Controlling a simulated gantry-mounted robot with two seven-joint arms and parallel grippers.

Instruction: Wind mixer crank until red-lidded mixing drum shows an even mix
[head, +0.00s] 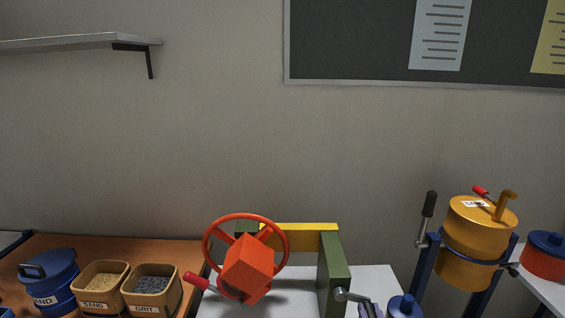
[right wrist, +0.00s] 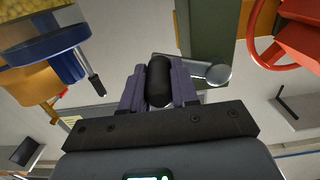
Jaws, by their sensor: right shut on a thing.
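A box-shaped orange-red drum (head: 247,266) hangs tilted in a green and yellow frame (head: 333,275), with a red handwheel (head: 246,215) around it. I cannot make out a separate lid or the state of the mix. A silver crank arm (head: 350,296) comes off the green post; it also shows in the right wrist view (right wrist: 205,71). My right gripper (head: 370,311), at the bottom edge of the head view, is shut on the black crank grip (right wrist: 159,78), which lies between its purple fingers in the right wrist view. My left gripper is not in view.
A yellow drum (head: 478,243) labelled SAND stands in a blue stand right of my right gripper, with its own black-handled crank (head: 428,205). A blue-lidded pot (head: 404,306) stands close by. Sand (head: 101,286) and grit (head: 152,292) bins sit at left.

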